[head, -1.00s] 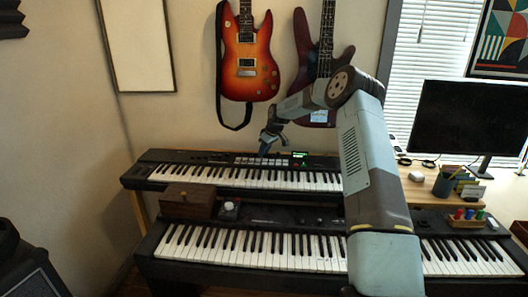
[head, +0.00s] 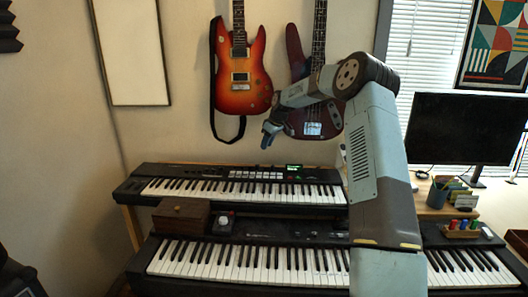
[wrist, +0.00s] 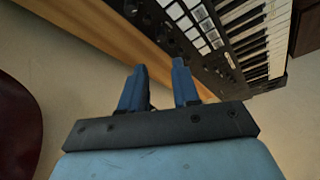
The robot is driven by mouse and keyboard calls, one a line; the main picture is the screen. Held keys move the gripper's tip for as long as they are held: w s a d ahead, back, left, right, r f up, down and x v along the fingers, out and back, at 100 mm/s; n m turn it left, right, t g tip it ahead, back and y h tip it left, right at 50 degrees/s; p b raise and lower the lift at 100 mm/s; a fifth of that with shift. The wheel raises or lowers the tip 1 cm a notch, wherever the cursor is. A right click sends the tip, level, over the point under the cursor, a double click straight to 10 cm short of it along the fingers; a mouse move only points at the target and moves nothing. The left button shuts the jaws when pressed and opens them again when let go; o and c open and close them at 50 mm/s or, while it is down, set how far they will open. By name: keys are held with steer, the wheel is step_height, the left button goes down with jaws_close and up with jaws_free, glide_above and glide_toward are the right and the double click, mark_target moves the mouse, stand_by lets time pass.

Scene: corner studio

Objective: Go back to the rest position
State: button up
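My gripper (head: 268,135) hangs in the air in the head view, in front of the wall and above the back edge of the upper keyboard (head: 240,190). In the wrist view its two blue fingers (wrist: 160,88) stand apart with nothing between them. The upper keyboard's buttons and keys (wrist: 225,35) lie beyond the fingers in that view. My gripper touches nothing that I can see.
A sunburst guitar (head: 240,85) and a dark red bass (head: 318,120) hang on the wall close to my arm. A lower keyboard (head: 240,238) carries a wooden box (head: 181,216). A monitor (head: 455,128) and pen cup (head: 438,193) stand at the right.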

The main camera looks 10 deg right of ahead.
steer(key=shift+s+d+r, duration=0.15)
steer(key=shift+r, duration=0.4)
steer(key=s+a+r+m+h, duration=0.1)
steer(key=s+a+r, duration=0.1)
steer(key=s+r, duration=0.55)
steer(key=s+a+r+m+h, duration=0.15)
steer(key=s+r, duration=0.25)
steer(key=s, duration=0.7)
steer(key=s+a+r+m+h, duration=0.1)
steer(key=s+a+r, duration=0.2)
steer(key=s+r, duration=0.45)
steer(key=s+d+f+m+t, duration=0.1)
steer(key=s+m, duration=0.1)
steer(key=s, duration=1.4)
steer(key=s+d+f+m+t, duration=0.1)
steer(key=s+f+m, duration=0.1)
steer(key=s, duration=1.5)
steer(key=shift+s+d+f+m, duration=0.2)
steer(key=shift+m, duration=0.25)
